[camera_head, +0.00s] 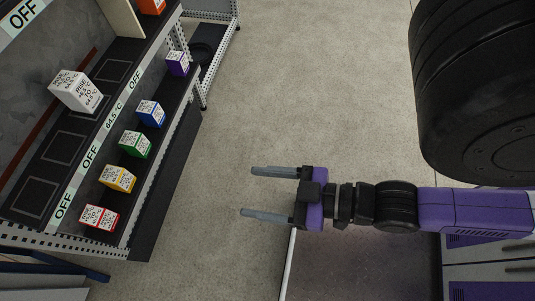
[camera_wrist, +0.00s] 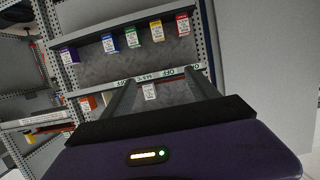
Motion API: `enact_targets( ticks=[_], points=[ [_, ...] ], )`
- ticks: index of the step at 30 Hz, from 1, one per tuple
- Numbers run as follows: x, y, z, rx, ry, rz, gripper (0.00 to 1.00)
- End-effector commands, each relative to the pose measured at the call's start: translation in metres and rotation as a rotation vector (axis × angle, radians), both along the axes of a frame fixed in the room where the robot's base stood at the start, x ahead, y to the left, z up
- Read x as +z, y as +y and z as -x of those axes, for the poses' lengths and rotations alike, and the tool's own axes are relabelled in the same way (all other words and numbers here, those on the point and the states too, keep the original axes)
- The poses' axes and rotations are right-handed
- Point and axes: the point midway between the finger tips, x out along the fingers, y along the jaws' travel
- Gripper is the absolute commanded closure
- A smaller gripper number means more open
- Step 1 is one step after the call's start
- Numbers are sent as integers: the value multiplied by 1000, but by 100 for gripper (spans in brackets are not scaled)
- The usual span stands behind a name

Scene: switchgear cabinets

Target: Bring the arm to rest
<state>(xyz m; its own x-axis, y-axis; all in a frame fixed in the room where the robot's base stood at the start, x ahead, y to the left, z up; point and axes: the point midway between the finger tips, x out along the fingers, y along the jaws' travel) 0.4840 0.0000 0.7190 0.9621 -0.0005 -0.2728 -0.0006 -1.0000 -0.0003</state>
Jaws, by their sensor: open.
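My gripper (camera_head: 262,193) is in the lower middle of the head view, at the end of my purple and black arm. Its two grey fingers are spread apart and point left, with nothing between them but floor behind. In the wrist view the two fingers of my gripper (camera_wrist: 165,90) reach toward the shelf, apart. The gripper is clear of the shelf and touches nothing that I can see.
A shelf unit (camera_head: 150,200) stands at the left. Red (camera_head: 99,217), yellow (camera_head: 118,177), green (camera_head: 136,143), blue (camera_head: 151,113) and purple (camera_head: 177,63) boxes line its front ledge. A white box (camera_head: 76,91) stands behind. The floor (camera_head: 300,80) between shelf and arm is clear.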

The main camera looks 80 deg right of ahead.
Motion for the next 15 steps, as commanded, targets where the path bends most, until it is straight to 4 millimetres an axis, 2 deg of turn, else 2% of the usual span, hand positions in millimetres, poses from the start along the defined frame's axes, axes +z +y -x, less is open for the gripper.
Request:
enact_targets(
  ticks=[1,5,15],
  points=[
    [8,0,8,0,2,0,31],
    [20,0,15,1,-4,1,31],
    [23,0,16,1,-6,1,31]
  ],
)
